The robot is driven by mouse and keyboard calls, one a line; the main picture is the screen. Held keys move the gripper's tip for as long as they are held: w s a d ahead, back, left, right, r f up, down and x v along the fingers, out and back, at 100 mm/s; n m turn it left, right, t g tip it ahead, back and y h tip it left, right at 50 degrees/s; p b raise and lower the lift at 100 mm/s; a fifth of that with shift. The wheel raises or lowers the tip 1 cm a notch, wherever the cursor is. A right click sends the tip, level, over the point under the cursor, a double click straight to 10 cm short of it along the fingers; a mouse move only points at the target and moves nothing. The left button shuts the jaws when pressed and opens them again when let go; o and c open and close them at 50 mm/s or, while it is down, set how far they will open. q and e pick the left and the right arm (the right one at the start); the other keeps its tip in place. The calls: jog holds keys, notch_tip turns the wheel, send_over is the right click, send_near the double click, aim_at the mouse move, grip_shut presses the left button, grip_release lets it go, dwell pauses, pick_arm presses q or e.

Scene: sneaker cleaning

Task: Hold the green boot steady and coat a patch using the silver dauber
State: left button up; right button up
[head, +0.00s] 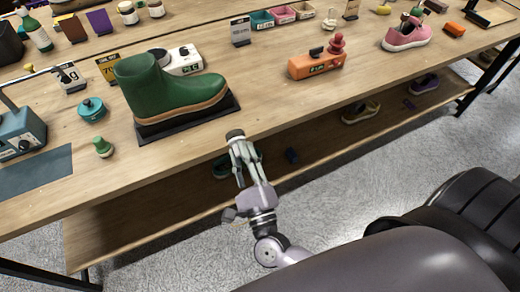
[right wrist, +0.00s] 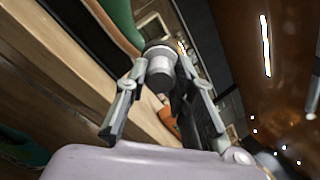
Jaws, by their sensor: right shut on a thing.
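The green boot (head: 158,88) stands upright on a black block (head: 190,122) near the table's front edge, toe to the right. My right gripper (head: 238,145) is just off the table's front edge, in front of the boot and apart from it. It is shut on the silver dauber (head: 236,134), whose dark round tip points away from the gripper. In the right wrist view the silver dauber (right wrist: 160,68) sits between the two fingers, and part of the green boot (right wrist: 123,22) shows at the top. My left gripper is not in view.
A small green knobbed piece (head: 103,149) and a teal pot (head: 91,109) stand left of the boot. A white device (head: 184,61) stands close behind it. An orange device (head: 315,66) and a pink sneaker (head: 406,36) are farther right.

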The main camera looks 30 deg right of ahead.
jog(key=w+a+f, duration=0.1)
jog(key=w+a, duration=0.7)
jog(key=w, duration=0.1)
jog(key=shift+a+f+h, duration=0.15)
jog(key=shift+f+h, duration=0.15)
jog(key=shift+h, duration=0.1)
jog(key=shift+s, duration=0.1)
